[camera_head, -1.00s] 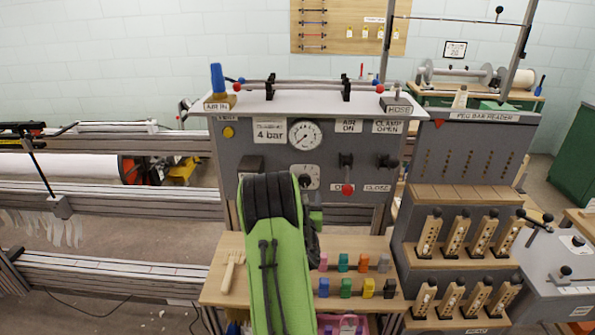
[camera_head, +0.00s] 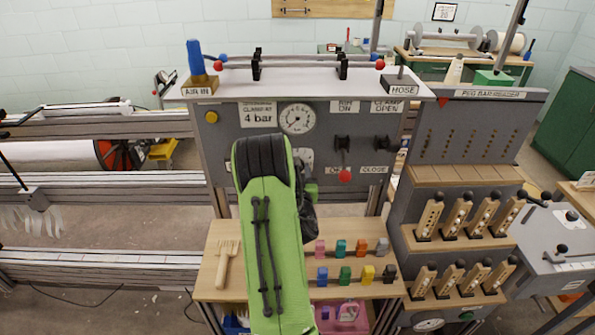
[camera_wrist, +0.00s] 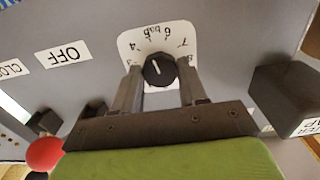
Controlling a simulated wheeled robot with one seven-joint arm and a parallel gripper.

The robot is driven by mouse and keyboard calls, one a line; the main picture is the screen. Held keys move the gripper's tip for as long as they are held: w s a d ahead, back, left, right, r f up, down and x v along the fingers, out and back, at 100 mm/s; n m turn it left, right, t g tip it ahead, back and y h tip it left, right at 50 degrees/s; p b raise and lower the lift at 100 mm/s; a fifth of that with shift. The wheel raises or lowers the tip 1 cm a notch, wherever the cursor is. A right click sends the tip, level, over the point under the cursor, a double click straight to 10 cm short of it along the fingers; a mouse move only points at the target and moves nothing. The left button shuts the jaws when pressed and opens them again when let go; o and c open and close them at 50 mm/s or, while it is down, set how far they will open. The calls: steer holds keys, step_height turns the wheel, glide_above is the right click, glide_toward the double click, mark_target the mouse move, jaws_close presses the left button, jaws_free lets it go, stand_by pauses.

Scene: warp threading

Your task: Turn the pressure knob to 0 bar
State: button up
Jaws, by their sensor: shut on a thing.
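The pressure knob (camera_wrist: 158,71) is a round black knob with a white mark, on a white numbered dial plate (camera_wrist: 128,46). Its mark points towards the top of the wrist picture, near the printed "bar"; I cannot read the exact value. My gripper (camera_wrist: 159,84) has its two fingers on either side of the knob, shut on it. In the head view, my green arm hides the knob and gripper, and part of the dial plate (camera_head: 305,156) shows beside it.
A red-tipped lever (camera_head: 345,176) and a black valve (camera_head: 392,144) sit right of the dial. Below is a wooden shelf (camera_head: 215,262) with a fork-like comb (camera_head: 228,262) and several coloured blocks. The peg bar reader (camera_head: 470,130) stands at the right.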

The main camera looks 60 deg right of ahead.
steer(key=shift+c, duration=1.3)
